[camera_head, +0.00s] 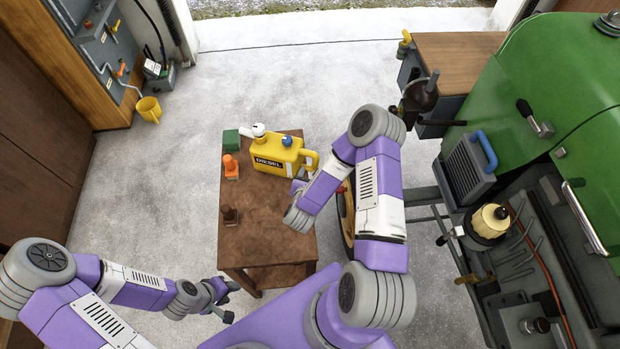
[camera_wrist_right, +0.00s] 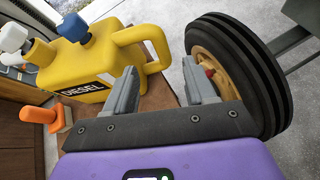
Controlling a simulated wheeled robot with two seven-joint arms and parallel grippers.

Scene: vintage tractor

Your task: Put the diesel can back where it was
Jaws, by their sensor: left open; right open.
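The yellow diesel can (camera_head: 278,153) stands on a small brown wooden table (camera_head: 265,245), near its far end. Its black DIESEL label, blue cap and looped handle show; the can also shows in the right wrist view (camera_wrist_right: 80,72). My right gripper (camera_wrist_right: 160,82) is open and empty, with its fingers just short of the can's handle (camera_wrist_right: 150,42). In the head view my right arm mostly hides this gripper. My left gripper (camera_head: 231,301) is open and empty, low by the table's near left corner.
An orange object (camera_head: 231,167), a green box (camera_head: 230,140) and a dark brown object (camera_head: 229,215) stand along the table's left side. A black-tyred wheel (camera_wrist_right: 240,70) is close right of my right gripper. The green tractor (camera_head: 560,80) fills the right.

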